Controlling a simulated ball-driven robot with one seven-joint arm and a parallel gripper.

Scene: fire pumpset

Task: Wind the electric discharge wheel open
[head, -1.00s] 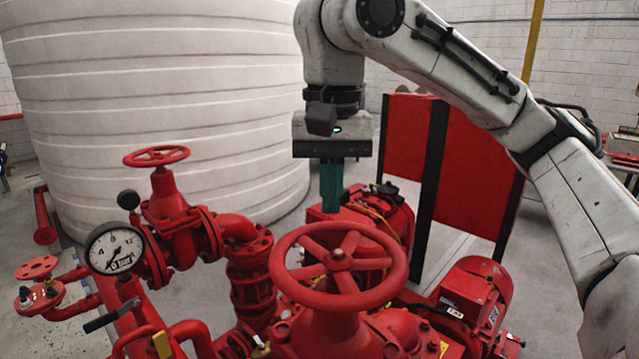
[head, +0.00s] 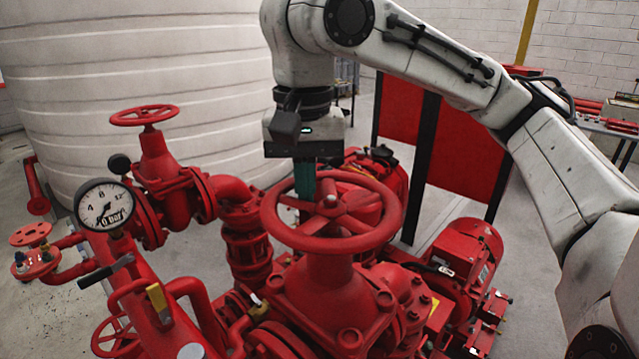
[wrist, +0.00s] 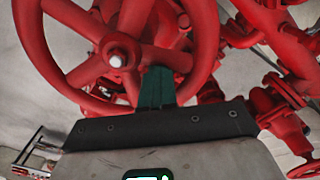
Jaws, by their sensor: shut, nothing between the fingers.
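A large red handwheel (head: 385,228) with several spokes and a round hub sits on top of a red valve in the foreground of the head view. My gripper (head: 305,190) points down at the wheel's far left part, its teal fingers shut and empty. In the wrist view, the fingers (wrist: 156,88) overlap the opening between hub and rim, close beside a spoke of the wheel (wrist: 207,40). The hub (wrist: 117,58) lies left of them. I cannot tell whether the fingers touch the spoke or rim, or how deep the tips reach.
A smaller red handwheel (head: 145,115) stands on another valve at left, behind a pressure gauge (head: 103,206). Another wheel (head: 117,336) is low at left. Red pipes crowd around the large valve. A big white tank (head: 150,60) stands behind; a red motor (head: 465,250) is at right.

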